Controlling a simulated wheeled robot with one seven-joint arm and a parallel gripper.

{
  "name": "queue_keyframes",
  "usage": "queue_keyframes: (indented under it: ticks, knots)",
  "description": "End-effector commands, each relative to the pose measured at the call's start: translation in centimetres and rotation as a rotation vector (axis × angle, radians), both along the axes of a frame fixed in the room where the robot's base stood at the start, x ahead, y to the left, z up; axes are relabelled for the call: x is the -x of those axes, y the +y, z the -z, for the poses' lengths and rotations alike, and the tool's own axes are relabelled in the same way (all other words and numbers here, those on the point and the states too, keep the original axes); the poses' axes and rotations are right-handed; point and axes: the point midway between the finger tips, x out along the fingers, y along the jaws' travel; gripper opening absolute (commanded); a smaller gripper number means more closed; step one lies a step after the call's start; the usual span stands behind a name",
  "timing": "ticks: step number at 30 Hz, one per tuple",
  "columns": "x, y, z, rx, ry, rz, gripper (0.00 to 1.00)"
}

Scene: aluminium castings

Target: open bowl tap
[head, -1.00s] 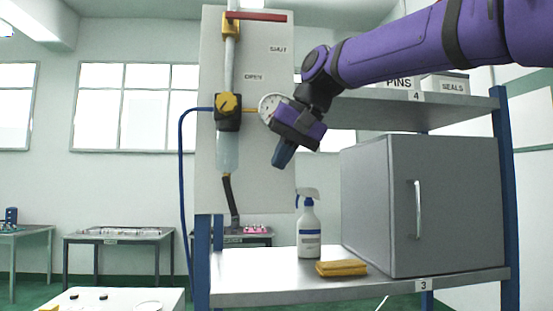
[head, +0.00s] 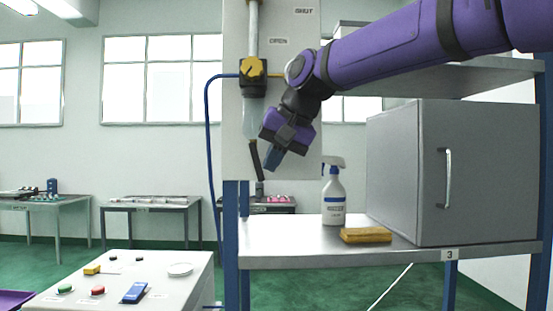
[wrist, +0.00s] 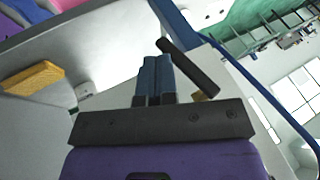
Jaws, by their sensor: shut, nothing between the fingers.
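The clear bowl (head: 251,110) hangs under the yellow-knobbed regulator (head: 254,69) on the pale board (head: 235,150). A dark slanted bar (head: 256,158) hangs below the bowl; I cannot tell for sure that it is the bowl tap. My gripper (head: 271,163) is just right of this bar and below the bowl, pointing down, shut and empty. In the wrist view, the closed blue fingers (wrist: 157,62) are beside a dark bar (wrist: 188,67), slightly to its left. I cannot tell whether they touch. My wrist partly hides the right of the bowl area.
A spray bottle (head: 333,197) and a yellow sponge (head: 366,235) are on the metal shelf (head: 290,250), beside a grey cabinet (head: 410,175). A blue hose (head: 208,130) loops left of the board. A white bench (head: 190,285) with buttons stands at lower left.

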Motion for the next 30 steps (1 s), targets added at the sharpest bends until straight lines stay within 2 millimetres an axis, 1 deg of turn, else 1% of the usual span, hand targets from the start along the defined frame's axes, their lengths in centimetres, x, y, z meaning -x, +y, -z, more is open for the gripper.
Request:
queue_keyframes:
  ticks: [4, 9, 17, 23, 30]
  knots:
    - [0.0, 0.0, 0.1, 0.0, 0.0, 0.0, 0.0]
    - [-0.1, 0.9, 1.0, 0.0, 0.0, -0.001, 0.0]
    - [0.0, 0.9, 1.0, 0.0, -0.001, 0.0, 0.0]
    - [-0.1, 0.9, 0.7, 0.0, -0.001, 0.0, 0.0]
    - [-0.1, 0.9, -0.3, 0.0, -0.001, 0.0, 0.0]
